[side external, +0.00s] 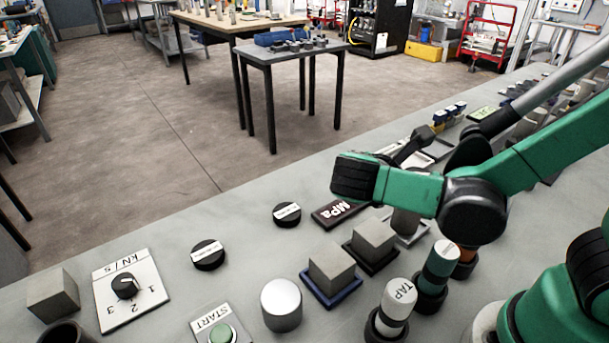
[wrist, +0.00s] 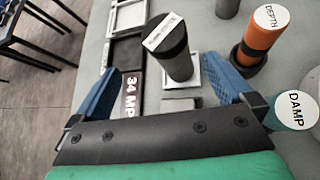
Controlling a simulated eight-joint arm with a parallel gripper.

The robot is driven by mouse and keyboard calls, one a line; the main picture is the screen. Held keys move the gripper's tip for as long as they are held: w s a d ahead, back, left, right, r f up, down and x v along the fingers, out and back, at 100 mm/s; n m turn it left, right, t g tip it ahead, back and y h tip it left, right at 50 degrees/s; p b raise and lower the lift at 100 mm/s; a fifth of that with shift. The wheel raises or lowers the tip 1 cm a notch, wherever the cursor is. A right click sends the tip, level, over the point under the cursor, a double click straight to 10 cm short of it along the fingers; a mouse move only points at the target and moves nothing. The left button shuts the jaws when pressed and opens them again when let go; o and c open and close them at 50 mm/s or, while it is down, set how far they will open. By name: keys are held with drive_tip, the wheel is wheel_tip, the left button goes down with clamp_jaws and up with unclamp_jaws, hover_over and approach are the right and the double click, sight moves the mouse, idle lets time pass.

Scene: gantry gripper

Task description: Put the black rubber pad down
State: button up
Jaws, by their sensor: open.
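A black round pad with a white label (wrist: 164,34) shows in the wrist view at the top of a dark grey cylinder (wrist: 180,66). The cylinder stands upright on a white square plate (wrist: 196,76). The label's words are too small to read. My gripper (wrist: 159,62) is open, its two blue fingers spread on either side of the cylinder with gaps visible. In the side view the grey cylinder (side external: 406,223) is partly hidden by my arm, and its top and my fingers cannot be made out.
Two similar labelled black discs, one nearer (side external: 208,255) and one farther (side external: 287,214), lie on the grey bench. A dark "MPa" plate (side external: 340,212) is beside the cylinder. Grey blocks (side external: 373,240) and labelled knobs (side external: 397,303) crowd the near side. The bench's far left strip is clear.

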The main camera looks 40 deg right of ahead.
drive_tip(key=m+y, duration=0.2)
drive_tip(key=m, duration=0.1)
drive_tip(key=m+y, duration=0.2)
drive_tip(key=m, duration=0.1)
drive_tip(key=f+m+t+y, duration=0.1)
drive_tip(key=m+y, duration=0.2)
drive_tip(key=shift+w+f, duration=0.1)
drive_tip(key=shift+w, duration=0.15)
drive_tip(key=m, duration=0.1)
drive_tip(key=m+y, duration=0.1)
drive_tip(key=m+t, duration=0.1)
drive_tip(key=shift+w+a+r+y, duration=0.1)
drive_tip(key=shift+a+r+y, duration=0.1)
drive_tip(key=shift+r+y, duration=0.1)
drive_tip(key=shift+w+a+r+m+t+y, duration=0.15)
drive_tip(key=shift+r+m+t+y, duration=0.25)
drive_tip(key=shift+m, duration=0.65)
drive_tip(key=shift+w+a+r+m+t+y, duration=0.1)
drive_tip(key=shift+r+m+t+y, duration=0.25)
drive_tip(key=shift+m, duration=0.65)
drive_tip(key=shift+w+a+r+m+t+y, duration=0.15)
drive_tip(key=shift+r+m+t+y, duration=0.25)
drive_tip(key=shift+m, duration=0.65)
drive_tip(key=shift+f, duration=0.15)
